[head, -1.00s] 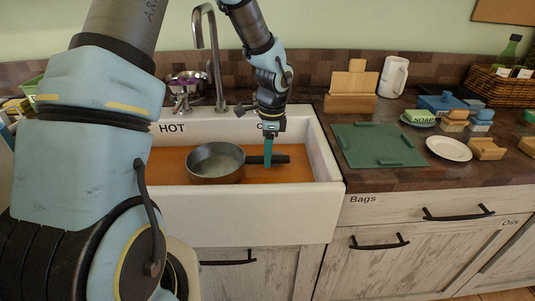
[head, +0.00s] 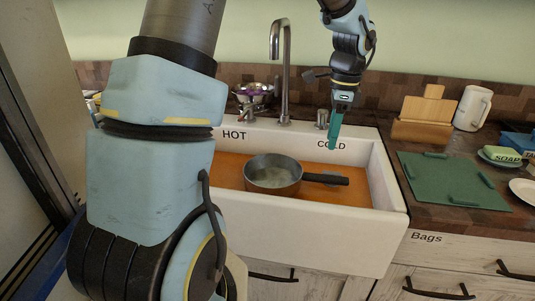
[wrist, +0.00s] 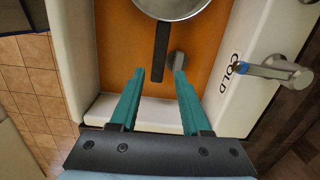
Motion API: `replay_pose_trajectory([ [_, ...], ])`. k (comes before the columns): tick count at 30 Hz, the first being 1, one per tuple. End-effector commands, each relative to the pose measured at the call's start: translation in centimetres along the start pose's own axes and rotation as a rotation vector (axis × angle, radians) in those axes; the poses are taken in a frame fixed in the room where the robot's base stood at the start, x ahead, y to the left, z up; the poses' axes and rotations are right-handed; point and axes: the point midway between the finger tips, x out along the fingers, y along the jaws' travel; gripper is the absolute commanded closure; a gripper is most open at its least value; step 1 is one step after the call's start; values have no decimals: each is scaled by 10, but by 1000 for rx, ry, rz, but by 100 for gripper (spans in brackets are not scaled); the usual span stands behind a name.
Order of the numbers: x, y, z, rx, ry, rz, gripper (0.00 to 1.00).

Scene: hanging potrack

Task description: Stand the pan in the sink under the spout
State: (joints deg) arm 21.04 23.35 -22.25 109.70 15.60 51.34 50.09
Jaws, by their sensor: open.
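The grey metal pan (head: 272,174) stands upright on the orange-brown floor of the white sink (head: 310,232), its dark handle pointing right. The spout (head: 281,62) rises at the back of the sink, and the pan is roughly in front of and below it. I cannot tell exactly how the spout tip lines up with the pan. My gripper (head: 334,136) is open and empty, above the right part of the sink, apart from the handle. In the wrist view the pan (wrist: 172,6) is cut off at the top, and its handle points down toward the gap between my teal fingers (wrist: 156,84).
The cold tap lever (wrist: 268,69) is beside my gripper in the wrist view.

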Motion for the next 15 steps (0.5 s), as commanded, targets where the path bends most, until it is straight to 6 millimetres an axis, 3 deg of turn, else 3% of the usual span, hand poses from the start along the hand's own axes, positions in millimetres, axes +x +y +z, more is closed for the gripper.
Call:
replay_pose_trajectory([
  [5,14,25,90,-500,21,-15,53],
  [9,28,68,167,-1051,73,-36,53],
  [12,36,99,203,-1381,113,-47,53],
  [15,41,120,223,-1592,143,-53,53],
])
